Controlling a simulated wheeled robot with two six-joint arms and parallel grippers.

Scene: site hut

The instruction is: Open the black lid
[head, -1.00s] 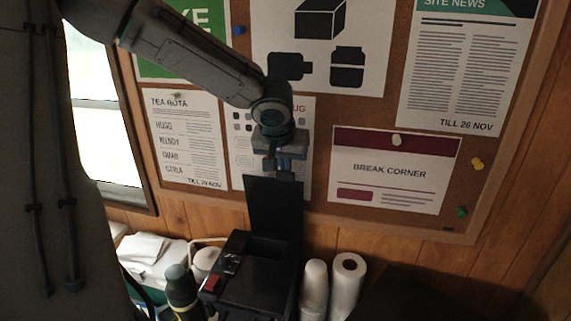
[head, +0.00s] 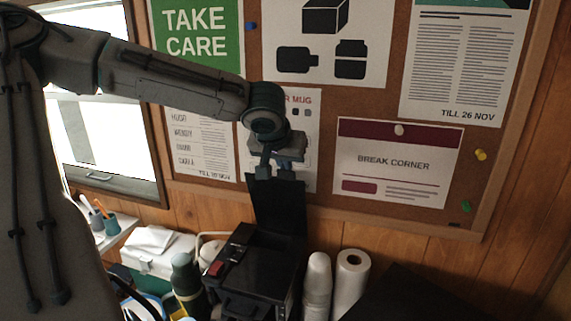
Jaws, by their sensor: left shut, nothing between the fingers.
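The black lid (head: 279,204) stands raised, close to upright, at the back of a black box (head: 262,268). The box top is open, and its inside is dark. A red patch shows at the box's left front. My left gripper (head: 276,174) is shut and empty, pointing down at the top edge of the lid. I cannot tell whether the fingertips touch the lid. My right gripper is not in view.
A cork notice board (head: 480,205) hangs on the wall close behind my left gripper.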

